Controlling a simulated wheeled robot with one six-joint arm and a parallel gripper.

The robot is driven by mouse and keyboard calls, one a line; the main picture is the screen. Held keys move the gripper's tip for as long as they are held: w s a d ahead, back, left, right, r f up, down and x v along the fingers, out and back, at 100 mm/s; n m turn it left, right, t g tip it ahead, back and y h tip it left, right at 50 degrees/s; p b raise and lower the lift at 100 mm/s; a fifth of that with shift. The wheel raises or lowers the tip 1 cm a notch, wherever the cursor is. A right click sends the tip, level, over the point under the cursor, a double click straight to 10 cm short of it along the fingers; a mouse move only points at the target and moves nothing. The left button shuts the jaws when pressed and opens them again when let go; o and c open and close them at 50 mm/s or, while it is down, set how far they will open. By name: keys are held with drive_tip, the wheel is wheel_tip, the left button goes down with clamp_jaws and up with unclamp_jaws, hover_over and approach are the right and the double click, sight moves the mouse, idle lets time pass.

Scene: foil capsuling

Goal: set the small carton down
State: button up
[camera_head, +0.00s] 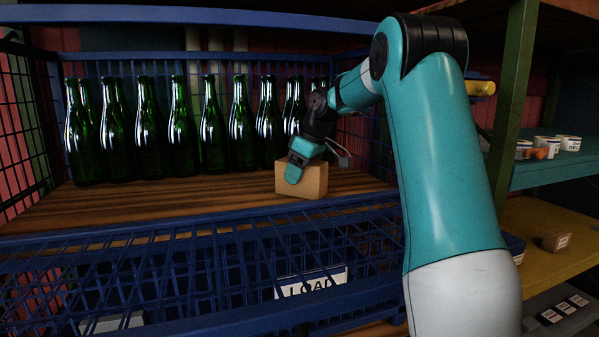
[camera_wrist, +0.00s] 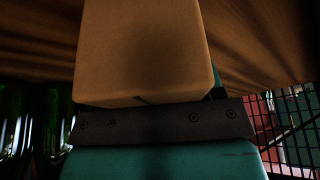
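The small carton (camera_head: 313,181) is a plain tan box at the front right of the wooden shelf in the blue cage. My gripper (camera_head: 296,170) reaches down onto it, with one teal finger across its near left face. The far finger is hidden behind the box. In the wrist view the carton (camera_wrist: 145,50) fills the upper middle, close against the gripper (camera_wrist: 160,125). The gripper looks shut on it. The carton is upright, with its bottom at or very near the boards; I cannot tell whether it bears on them.
Several green bottles (camera_head: 180,125) stand in rows behind and left of the carton. The wooden shelf (camera_head: 150,200) is bare in front of them. A blue mesh front with a LOAD sign (camera_head: 312,284) hangs below. Shelves with tubs (camera_head: 568,143) and another small box (camera_head: 556,240) are at right.

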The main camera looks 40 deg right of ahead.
drive_tip(key=o, duration=0.4)
drive_tip(key=shift+o, duration=0.2)
drive_tip(key=shift+p+v, duration=0.95)
drive_tip(key=shift+v, duration=3)
